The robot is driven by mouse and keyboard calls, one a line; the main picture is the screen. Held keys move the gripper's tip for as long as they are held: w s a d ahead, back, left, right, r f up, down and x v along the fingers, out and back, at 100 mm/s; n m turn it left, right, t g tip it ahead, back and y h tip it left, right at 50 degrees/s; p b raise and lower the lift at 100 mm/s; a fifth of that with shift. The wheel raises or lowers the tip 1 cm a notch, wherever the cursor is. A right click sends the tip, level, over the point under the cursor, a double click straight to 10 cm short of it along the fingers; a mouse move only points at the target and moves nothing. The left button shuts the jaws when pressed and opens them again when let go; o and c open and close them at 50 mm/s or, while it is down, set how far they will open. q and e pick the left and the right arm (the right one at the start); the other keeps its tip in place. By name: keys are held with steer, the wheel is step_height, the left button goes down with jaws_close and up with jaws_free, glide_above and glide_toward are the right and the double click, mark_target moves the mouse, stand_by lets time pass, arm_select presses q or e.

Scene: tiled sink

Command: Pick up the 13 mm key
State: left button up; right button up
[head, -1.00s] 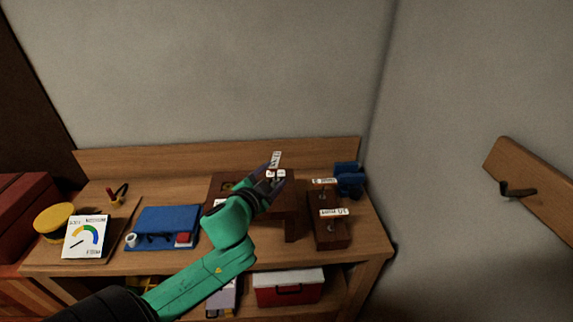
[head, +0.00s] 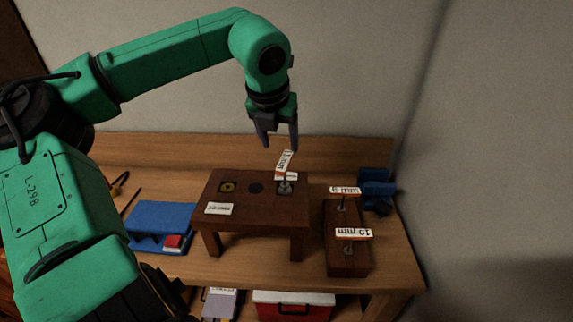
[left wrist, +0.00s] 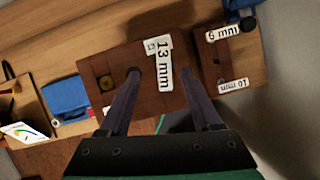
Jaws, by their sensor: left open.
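The 13 mm key (head: 285,186) stands at the right end of a dark wooden stand (head: 250,212). Its white label tag rises above it, tilted. In the left wrist view the 13 mm key (left wrist: 164,65) shows its tag reading "13 mm". My left gripper (head: 280,146) is open and empty, pointing down just above the tag. In the left wrist view the fingers of the left gripper (left wrist: 160,79) lie on either side of the tag, apart from it. My right gripper is not in view.
A wooden block (head: 347,260) to the right holds keys tagged 6 mm (head: 345,191) and 10 mm (head: 353,233). A blue object (head: 376,190) sits behind it. A wall rises behind the bench.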

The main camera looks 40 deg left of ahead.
mark_target(285, 162)
arm_select(q)
steer(key=p+x, duration=0.1)
steer(key=x, duration=0.2)
steer(key=p+x, duration=0.1)
steer(key=x, duration=0.2)
steer(key=p+x, duration=0.2)
steer(key=x, duration=0.2)
steer(key=shift+s+d+f, duration=0.1)
steer(key=shift+s+d, duration=0.15)
steer(key=shift+d, duration=0.15)
steer(key=shift+w+f, duration=0.15)
steer(key=shift+c, duration=0.6)
jaws_close()
